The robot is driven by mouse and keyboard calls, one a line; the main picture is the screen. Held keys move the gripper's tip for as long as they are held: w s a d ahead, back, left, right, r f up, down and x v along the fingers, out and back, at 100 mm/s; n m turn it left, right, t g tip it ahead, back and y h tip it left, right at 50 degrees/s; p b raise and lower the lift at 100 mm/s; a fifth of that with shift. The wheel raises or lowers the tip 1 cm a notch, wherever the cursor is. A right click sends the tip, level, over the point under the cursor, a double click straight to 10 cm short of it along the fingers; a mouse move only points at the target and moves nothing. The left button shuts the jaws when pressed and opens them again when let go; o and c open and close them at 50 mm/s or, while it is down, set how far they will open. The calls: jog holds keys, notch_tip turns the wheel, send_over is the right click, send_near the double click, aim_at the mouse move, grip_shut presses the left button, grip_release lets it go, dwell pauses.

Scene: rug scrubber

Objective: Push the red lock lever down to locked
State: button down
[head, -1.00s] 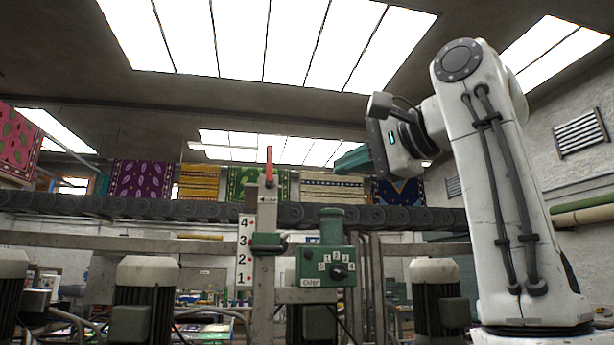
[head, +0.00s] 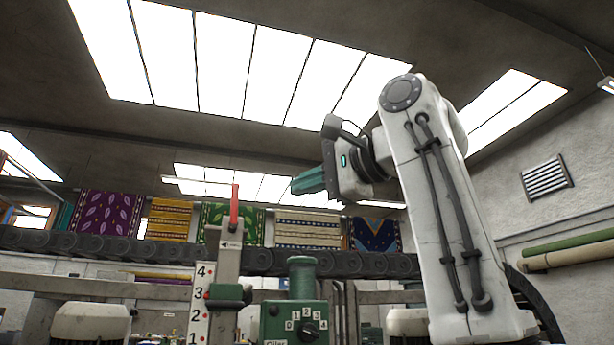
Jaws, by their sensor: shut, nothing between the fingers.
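The red lock lever (head: 234,206) stands upright at the top of a grey metal post (head: 227,262). My gripper (head: 296,185) has green fingers pointing left. It is shut and empty, in the air to the right of the lever and a little higher in the picture, apart from it.
A green oiler box (head: 292,322) with a numbered dial stands right of the post. A dark roller conveyor (head: 130,248) crosses behind, with patterned rugs (head: 168,220) hanging above it. The air between gripper and lever looks clear.

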aim_at(234, 208)
jog(key=w+a+p, duration=0.3)
jog(key=a+p, duration=0.1)
jog(key=a, duration=0.5)
jog(key=shift+w+f, duration=0.2)
jog(key=shift+w, duration=0.15)
jog(key=shift+s+b, duration=0.2)
jog(key=shift+b, duration=0.15)
